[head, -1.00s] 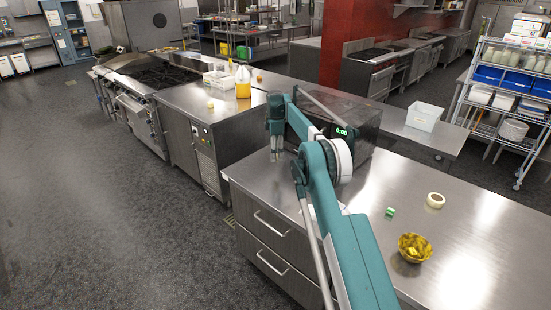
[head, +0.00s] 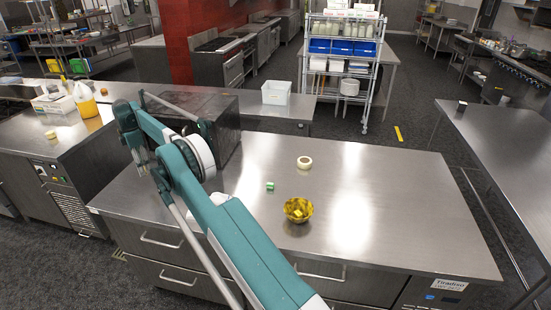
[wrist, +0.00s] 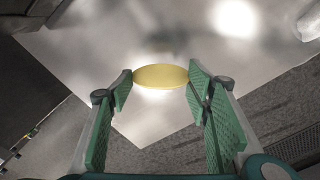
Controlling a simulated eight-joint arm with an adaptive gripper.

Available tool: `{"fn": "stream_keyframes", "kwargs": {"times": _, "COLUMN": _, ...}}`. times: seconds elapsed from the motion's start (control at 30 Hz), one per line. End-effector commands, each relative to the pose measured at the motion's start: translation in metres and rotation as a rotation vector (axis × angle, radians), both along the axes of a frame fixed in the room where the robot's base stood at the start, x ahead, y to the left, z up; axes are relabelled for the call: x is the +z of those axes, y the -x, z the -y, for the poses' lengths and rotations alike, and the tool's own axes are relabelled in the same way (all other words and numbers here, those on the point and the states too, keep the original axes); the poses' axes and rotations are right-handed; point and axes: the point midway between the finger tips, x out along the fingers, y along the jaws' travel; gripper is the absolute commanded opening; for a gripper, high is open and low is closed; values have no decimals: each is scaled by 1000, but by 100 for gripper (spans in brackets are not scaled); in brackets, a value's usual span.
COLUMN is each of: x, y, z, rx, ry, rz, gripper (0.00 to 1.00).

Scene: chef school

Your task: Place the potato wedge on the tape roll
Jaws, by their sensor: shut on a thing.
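The potato wedge (wrist: 161,77), a pale yellow oval, is gripped between the green-padded fingertips of my gripper (wrist: 161,82) in the wrist view. In the head view my gripper (head: 140,157) hangs near the left end of the steel counter, left of the dark microwave. The wedge cannot be made out there. The tape roll (head: 304,162), a cream ring, lies flat on the counter, well to the right of my gripper.
A small green-and-white block (head: 270,186) and a yellow patterned bowl (head: 298,210) stand nearer than the tape roll. The dark microwave (head: 222,130) stands between my gripper and the roll, towards the back. The counter's right side (head: 400,200) is clear.

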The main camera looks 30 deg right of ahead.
Motion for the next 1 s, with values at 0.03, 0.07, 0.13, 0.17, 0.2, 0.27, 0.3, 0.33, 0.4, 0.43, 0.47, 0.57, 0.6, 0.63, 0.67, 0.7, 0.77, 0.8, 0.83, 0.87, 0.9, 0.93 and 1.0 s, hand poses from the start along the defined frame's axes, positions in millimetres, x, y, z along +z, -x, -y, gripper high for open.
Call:
{"fn": "stream_keyframes", "kwargs": {"times": 0.03, "x": 0, "y": 0, "z": 2, "rx": -1, "ry": 0, "rz": 0, "gripper": 38}}
{"fn": "stream_keyframes", "kwargs": {"times": 0.07, "x": 0, "y": 1, "z": 4, "rx": -1, "ry": 0, "rz": 0, "gripper": 38}}
{"fn": "stream_keyframes", "kwargs": {"times": 0.13, "x": 0, "y": 2, "z": 9, "rx": -3, "ry": 0, "rz": 0, "gripper": 38}}
{"fn": "stream_keyframes", "kwargs": {"times": 0.17, "x": 0, "y": 2, "z": 12, "rx": -3, "ry": 0, "rz": 0, "gripper": 38}}
{"fn": "stream_keyframes", "kwargs": {"times": 0.2, "x": 0, "y": 4, "z": 16, "rx": -5, "ry": 0, "rz": 0, "gripper": 38}}
{"fn": "stream_keyframes", "kwargs": {"times": 0.27, "x": 0, "y": 6, "z": 24, "rx": -7, "ry": 0, "rz": 0, "gripper": 38}}
{"fn": "stream_keyframes", "kwargs": {"times": 0.3, "x": -1, "y": 7, "z": 31, "rx": -9, "ry": 0, "rz": 0, "gripper": 38}}
{"fn": "stream_keyframes", "kwargs": {"times": 0.33, "x": -1, "y": 9, "z": 37, "rx": -11, "ry": 0, "rz": -1, "gripper": 38}}
{"fn": "stream_keyframes", "kwargs": {"times": 0.4, "x": -1, "y": 13, "z": 52, "rx": -14, "ry": 0, "rz": -1, "gripper": 38}}
{"fn": "stream_keyframes", "kwargs": {"times": 0.43, "x": -1, "y": 15, "z": 59, "rx": -15, "ry": 0, "rz": -1, "gripper": 38}}
{"fn": "stream_keyframes", "kwargs": {"times": 0.47, "x": -1, "y": 17, "z": 66, "rx": -17, "ry": 0, "rz": -1, "gripper": 38}}
{"fn": "stream_keyframes", "kwargs": {"times": 0.57, "x": -2, "y": 26, "z": 93, "rx": -25, "ry": 0, "rz": -1, "gripper": 38}}
{"fn": "stream_keyframes", "kwargs": {"times": 0.6, "x": -1, "y": 30, "z": 104, "rx": -27, "ry": 0, "rz": -1, "gripper": 38}}
{"fn": "stream_keyframes", "kwargs": {"times": 0.63, "x": -1, "y": 33, "z": 112, "rx": -29, "ry": 0, "rz": -2, "gripper": 38}}
{"fn": "stream_keyframes", "kwargs": {"times": 0.67, "x": -2, "y": 36, "z": 120, "rx": -32, "ry": 0, "rz": -2, "gripper": 38}}
{"fn": "stream_keyframes", "kwargs": {"times": 0.7, "x": -1, "y": 41, "z": 131, "rx": -35, "ry": 0, "rz": -2, "gripper": 38}}
{"fn": "stream_keyframes", "kwargs": {"times": 0.77, "x": -1, "y": 47, "z": 146, "rx": -40, "ry": 0, "rz": -2, "gripper": 38}}
{"fn": "stream_keyframes", "kwargs": {"times": 0.8, "x": -1, "y": 51, "z": 156, "rx": -43, "ry": 0, "rz": -2, "gripper": 38}}
{"fn": "stream_keyframes", "kwargs": {"times": 0.83, "x": 0, "y": 55, "z": 163, "rx": -45, "ry": 0, "rz": -2, "gripper": 38}}
{"fn": "stream_keyframes", "kwargs": {"times": 0.87, "x": 0, "y": 58, "z": 170, "rx": -47, "ry": 0, "rz": -2, "gripper": 38}}
{"fn": "stream_keyframes", "kwargs": {"times": 0.9, "x": 0, "y": 63, "z": 180, "rx": -50, "ry": 0, "rz": -2, "gripper": 38}}
{"fn": "stream_keyframes", "kwargs": {"times": 0.93, "x": 0, "y": 66, "z": 187, "rx": -53, "ry": 0, "rz": -3, "gripper": 38}}
{"fn": "stream_keyframes", "kwargs": {"times": 1.0, "x": 1, "y": 74, "z": 203, "rx": -59, "ry": 0, "rz": -3, "gripper": 38}}
